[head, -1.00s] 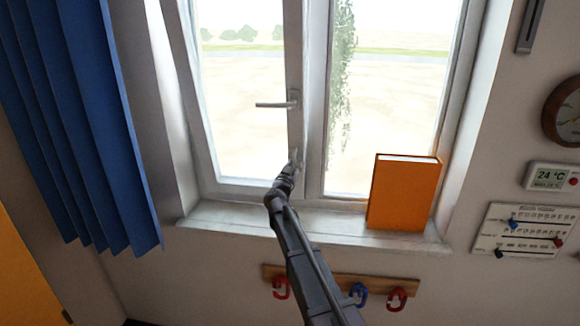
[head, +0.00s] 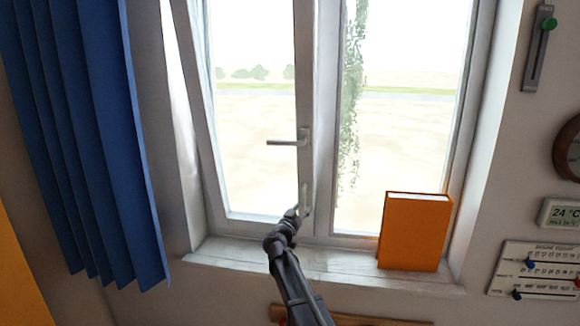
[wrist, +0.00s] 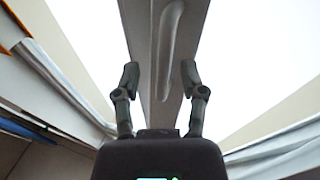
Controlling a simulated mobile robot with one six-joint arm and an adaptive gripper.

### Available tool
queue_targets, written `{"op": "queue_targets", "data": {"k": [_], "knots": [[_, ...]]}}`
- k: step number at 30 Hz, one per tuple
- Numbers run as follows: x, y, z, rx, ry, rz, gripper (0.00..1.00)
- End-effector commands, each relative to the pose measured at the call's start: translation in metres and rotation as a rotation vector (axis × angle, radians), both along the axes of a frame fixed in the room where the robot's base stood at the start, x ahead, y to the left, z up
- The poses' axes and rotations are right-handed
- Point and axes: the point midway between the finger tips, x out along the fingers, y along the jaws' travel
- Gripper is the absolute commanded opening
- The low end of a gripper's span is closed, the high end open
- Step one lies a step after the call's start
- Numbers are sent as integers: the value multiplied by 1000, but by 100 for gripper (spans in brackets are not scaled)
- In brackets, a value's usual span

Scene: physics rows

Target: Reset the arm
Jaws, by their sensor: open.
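My gripper (head: 302,210) is at the lower part of the window's middle frame in the head view, below the horizontal window handle (head: 288,142). In the wrist view my gripper (wrist: 160,78) has its two fingers spread apart, with nothing held between them. The window frame (wrist: 147,35) runs up between and beyond the fingers, with a long pale handle-like piece (wrist: 170,45) on it. I cannot tell whether the fingers touch the frame. The left window sash (head: 205,110) appears tilted in its frame.
An orange book (head: 410,232) stands upright on the right of the windowsill (head: 330,278). A blue curtain (head: 90,150) hangs on the left.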

Motion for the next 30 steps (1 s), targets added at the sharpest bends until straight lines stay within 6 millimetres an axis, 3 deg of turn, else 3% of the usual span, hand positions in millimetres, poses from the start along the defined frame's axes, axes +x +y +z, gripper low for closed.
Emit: {"op": "queue_targets", "data": {"k": [20,26,30], "knots": [[-27,-52,-21,8,118,-136,54],[-50,-83,-38,37,217,-210,54],[-79,-116,-59,71,347,-280,54]]}}
